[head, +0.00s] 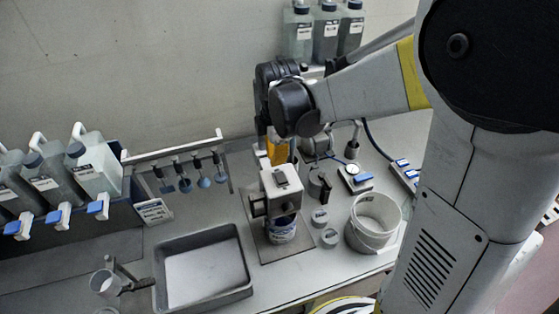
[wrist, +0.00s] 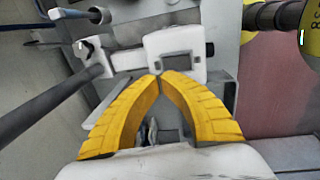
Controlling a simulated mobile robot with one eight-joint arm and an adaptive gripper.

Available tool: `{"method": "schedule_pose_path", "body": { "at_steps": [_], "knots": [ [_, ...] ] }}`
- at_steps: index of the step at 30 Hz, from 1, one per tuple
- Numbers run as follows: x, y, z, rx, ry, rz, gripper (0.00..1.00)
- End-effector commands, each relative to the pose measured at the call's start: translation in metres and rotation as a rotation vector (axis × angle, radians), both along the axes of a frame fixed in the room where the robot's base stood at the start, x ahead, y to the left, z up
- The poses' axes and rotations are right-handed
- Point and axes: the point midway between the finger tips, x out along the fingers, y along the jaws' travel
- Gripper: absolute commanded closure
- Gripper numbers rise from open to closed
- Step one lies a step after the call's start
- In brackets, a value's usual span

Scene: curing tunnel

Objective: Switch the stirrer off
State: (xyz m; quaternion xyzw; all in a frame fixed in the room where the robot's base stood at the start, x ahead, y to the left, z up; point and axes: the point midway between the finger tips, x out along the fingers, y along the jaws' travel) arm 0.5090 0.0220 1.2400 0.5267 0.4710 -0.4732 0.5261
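The stirrer (head: 268,185) is a pale boxy head on a grey stand, with a dark rectangular patch (head: 280,179) on top. A labelled can (head: 281,231) stands beneath it. In the wrist view the stirrer's white head (wrist: 203,42) carries a dark grey rectangular part (wrist: 176,59). I cannot tell which way any switch is set. My gripper (head: 277,160) has yellow fingers and is behind the stirrer head in the head view. In the wrist view my gripper (wrist: 161,78) has its fingertips together, with nothing seen between them, close to the dark part; contact is unclear.
A white bucket (head: 358,235) and small grey lidded pots (head: 329,238) stand right of the stirrer. A grey tray (head: 245,289) lies to the left, near a rack (head: 165,154) of hanging stirring tools. Bottles (head: 95,165) line the left.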

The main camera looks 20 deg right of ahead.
Motion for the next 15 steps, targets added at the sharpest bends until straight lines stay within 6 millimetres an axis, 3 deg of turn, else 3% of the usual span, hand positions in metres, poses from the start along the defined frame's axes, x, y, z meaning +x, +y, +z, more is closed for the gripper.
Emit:
{"method": "schedule_pose_path", "body": {
  "at_steps": [1,9,15],
  "knots": [
    [0.003,0.006,0.019,0.000,0.000,0.002,1.00],
    [0.010,0.004,0.074,0.000,0.000,-0.001,1.00],
    [0.013,0.004,0.101,0.000,0.000,-0.001,1.00]
  ]
}}
